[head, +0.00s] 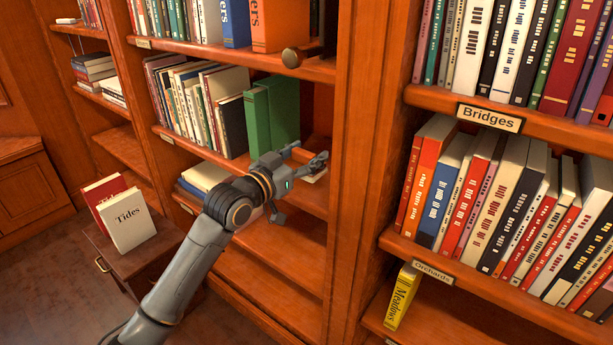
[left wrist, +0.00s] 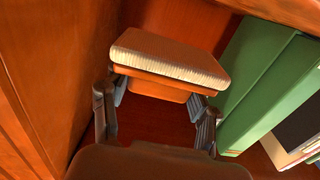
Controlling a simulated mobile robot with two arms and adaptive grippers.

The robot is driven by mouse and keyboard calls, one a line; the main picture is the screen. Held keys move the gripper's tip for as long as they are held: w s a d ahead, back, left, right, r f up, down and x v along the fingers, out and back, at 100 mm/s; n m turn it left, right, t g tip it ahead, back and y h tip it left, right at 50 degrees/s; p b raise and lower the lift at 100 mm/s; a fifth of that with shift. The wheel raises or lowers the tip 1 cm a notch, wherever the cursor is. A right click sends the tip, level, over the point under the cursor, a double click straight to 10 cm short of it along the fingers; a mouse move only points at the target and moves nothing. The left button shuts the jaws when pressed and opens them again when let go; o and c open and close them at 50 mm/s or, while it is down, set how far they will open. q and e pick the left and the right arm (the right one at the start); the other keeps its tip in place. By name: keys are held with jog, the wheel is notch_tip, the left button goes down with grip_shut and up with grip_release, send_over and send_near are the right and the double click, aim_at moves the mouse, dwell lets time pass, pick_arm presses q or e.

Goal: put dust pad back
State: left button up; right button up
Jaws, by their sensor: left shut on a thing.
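In the head view my left gripper (head: 302,172) is at the bookcase's middle bay, right of the green books (head: 272,112). I cannot tell whether the pad touches the shelf. My right gripper is in neither view.
A wooden upright (head: 350,150) stands close to the right of my gripper. Books fill the shelves at right; a yellow book (head: 400,297) stands lower. Two books (head: 128,215) stand on a small cabinet (head: 150,257) at left.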

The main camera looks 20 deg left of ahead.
pick_arm(q)
jog(key=shift+w+a+f, duration=0.1)
jog(key=shift+w+f, duration=0.7)
jog(key=shift+f, duration=0.15)
notch_tip(320, 180, down, 3)
jog(key=shift+w+f+b, duration=0.1)
jog(key=shift+f+b, duration=0.1)
jog(key=shift+b, duration=0.65)
jog(key=shift+r, duration=0.1)
jog(key=o, duration=1.1)
jog(key=shift+f, duration=0.2)
jog(key=shift+o, duration=0.2)
